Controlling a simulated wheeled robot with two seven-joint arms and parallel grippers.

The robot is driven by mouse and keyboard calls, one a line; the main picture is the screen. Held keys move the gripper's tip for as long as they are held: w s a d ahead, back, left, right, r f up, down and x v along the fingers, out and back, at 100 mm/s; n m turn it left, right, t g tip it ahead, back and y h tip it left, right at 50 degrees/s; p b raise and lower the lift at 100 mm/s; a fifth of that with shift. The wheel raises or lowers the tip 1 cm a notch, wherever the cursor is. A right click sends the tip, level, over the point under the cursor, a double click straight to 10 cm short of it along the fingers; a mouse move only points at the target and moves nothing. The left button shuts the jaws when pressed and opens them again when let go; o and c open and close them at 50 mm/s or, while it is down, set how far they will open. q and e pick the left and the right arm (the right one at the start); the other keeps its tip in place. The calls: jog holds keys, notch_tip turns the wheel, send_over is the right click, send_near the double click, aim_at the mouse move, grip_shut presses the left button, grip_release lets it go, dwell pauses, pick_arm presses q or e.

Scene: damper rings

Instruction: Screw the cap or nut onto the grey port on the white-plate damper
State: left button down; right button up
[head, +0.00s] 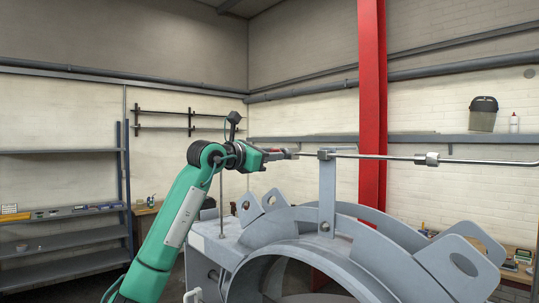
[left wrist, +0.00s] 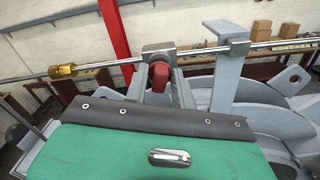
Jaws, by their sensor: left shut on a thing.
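A thin metal rod (head: 380,157) runs level above the large grey damper ring (head: 400,262). An upright grey bracket (head: 327,195) holds the rod in a small clamp. My left gripper (head: 290,153) is just left of this clamp, level with the rod. In the left wrist view, its two fingers (left wrist: 159,72) are shut at a grey block (left wrist: 158,49) on the rod, with a red part between them. I cannot clearly make out the grey port or a white plate. My right gripper is out of view.
A hex fitting (head: 432,159) sits on the rod at right. Grey lugs (head: 465,262) stand up from the ring. A red column (head: 372,100) rises behind. Shelves (head: 65,190) stand at left. The space above the rod is free.

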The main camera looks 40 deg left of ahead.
pick_arm(q)
jog(key=shift+w+p, duration=0.4)
jog(key=shift+w, duration=0.2)
dwell(0.6)
